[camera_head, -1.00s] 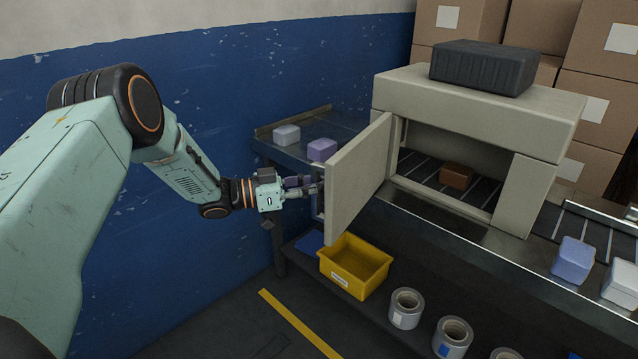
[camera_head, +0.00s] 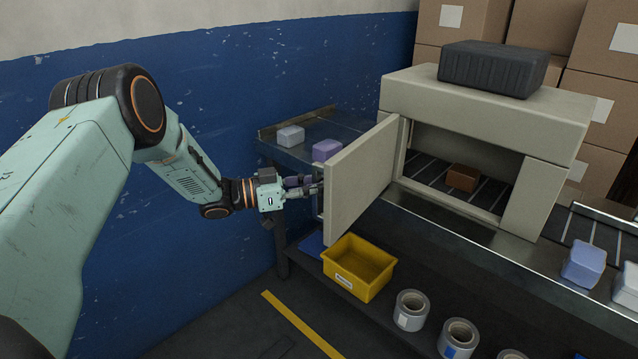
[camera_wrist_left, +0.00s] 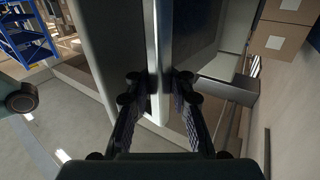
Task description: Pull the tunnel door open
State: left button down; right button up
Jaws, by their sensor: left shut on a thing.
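The tunnel door (camera_head: 362,180) is a beige panel standing open, swung out from the left side of the tunnel (camera_head: 480,110). My left gripper (camera_head: 318,188) is at the door's outer side, near its left edge, with the fingertips partly hidden behind the panel. In the left wrist view, the fingers (camera_wrist_left: 158,112) stand on either side of an upright metal bar (camera_wrist_left: 152,60), which looks like the door's handle or edge, and are shut on it. A brown block (camera_head: 462,178) sits inside the tunnel on the dark conveyor. My right gripper is not in view.
A yellow bin (camera_head: 358,268) stands on the lower shelf below the door, with several film rolls (camera_head: 411,310) to its right. White (camera_head: 290,136) and purple (camera_head: 326,150) blocks sit on the belt behind the door. A dark ribbed box (camera_head: 492,68) rests on the tunnel.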

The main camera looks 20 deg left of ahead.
pick_arm(q)
jog(key=c, duration=1.7)
grip_release()
jog(key=shift+s+f, duration=0.25)
jog(key=shift+f, duration=0.05)
jog(key=o, duration=0.4)
jog(key=shift+s+a+r, duration=0.15)
jog(key=shift+s+r, duration=0.1)
jog(key=shift+r, duration=0.05)
jog(key=shift+w, duration=0.35)
jog(key=v, duration=1.2)
jog(key=shift+s, duration=0.1)
